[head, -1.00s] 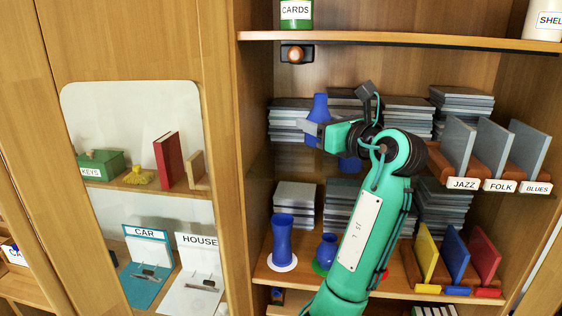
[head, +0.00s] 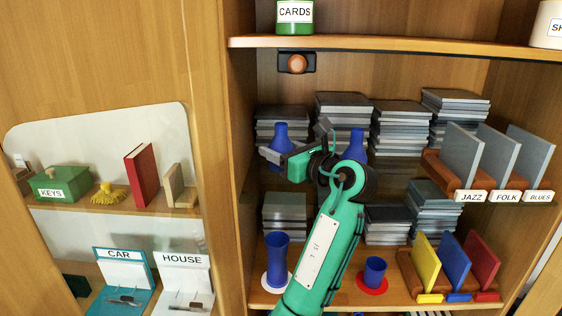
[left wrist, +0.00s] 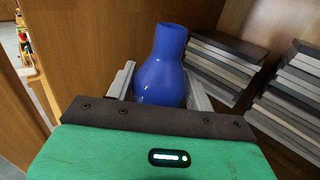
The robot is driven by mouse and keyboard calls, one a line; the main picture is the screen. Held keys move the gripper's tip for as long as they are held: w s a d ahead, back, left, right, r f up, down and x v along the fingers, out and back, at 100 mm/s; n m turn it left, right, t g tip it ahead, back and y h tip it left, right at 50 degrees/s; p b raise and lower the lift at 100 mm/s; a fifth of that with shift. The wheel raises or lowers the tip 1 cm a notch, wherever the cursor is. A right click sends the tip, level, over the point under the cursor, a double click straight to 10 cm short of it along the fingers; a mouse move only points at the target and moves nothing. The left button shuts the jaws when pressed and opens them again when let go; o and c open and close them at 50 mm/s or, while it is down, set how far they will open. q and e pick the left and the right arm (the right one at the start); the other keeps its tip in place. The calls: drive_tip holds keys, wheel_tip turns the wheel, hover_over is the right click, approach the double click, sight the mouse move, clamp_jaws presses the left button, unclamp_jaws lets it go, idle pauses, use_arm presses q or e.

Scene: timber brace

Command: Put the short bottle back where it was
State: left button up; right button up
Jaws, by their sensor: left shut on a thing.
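A blue bottle (head: 281,131) with a narrowed neck is upright between the fingers of my left gripper (head: 278,153), in front of the middle shelf. The left wrist view shows this blue bottle (left wrist: 162,72) with a finger on each side; its base is hidden by the gripper. A second blue bottle (head: 357,146) stands behind my left wrist, its lower part hidden. My right gripper is not in view.
On the lower shelf a tall blue vase (head: 277,252) stands on a white disc (head: 264,281), and a blue cup (head: 375,268) on a red disc (head: 372,287). My arm hides the space between. Grey stacks (head: 400,130) fill the back; a wooden post (head: 238,180) is close left.

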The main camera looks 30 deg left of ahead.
use_arm(q)
drive_tip(key=f, duration=0.1)
drive_tip(key=f+p, duration=0.1)
drive_tip(key=shift+d+f, duration=0.3)
drive_tip(key=shift+f, duration=0.1)
drive_tip(key=shift+s+f, duration=0.1)
drive_tip(key=shift+f, duration=0.35)
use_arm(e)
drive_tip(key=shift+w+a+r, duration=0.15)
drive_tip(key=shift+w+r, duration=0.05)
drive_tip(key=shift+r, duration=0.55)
use_arm(q)
drive_tip(key=o, duration=1.2)
drive_tip(key=shift+r, duration=0.1)
drive_tip(key=shift+d+f, duration=0.2)
drive_tip(key=shift+d, duration=0.1)
drive_tip(key=b+v, duration=0.3)
drive_tip(key=v, duration=0.2)
drive_tip(key=b+v, duration=0.3)
drive_tip(key=v, duration=0.3)
drive_tip(key=shift+s+d+r, duration=0.15)
drive_tip(key=shift+r, duration=0.05)
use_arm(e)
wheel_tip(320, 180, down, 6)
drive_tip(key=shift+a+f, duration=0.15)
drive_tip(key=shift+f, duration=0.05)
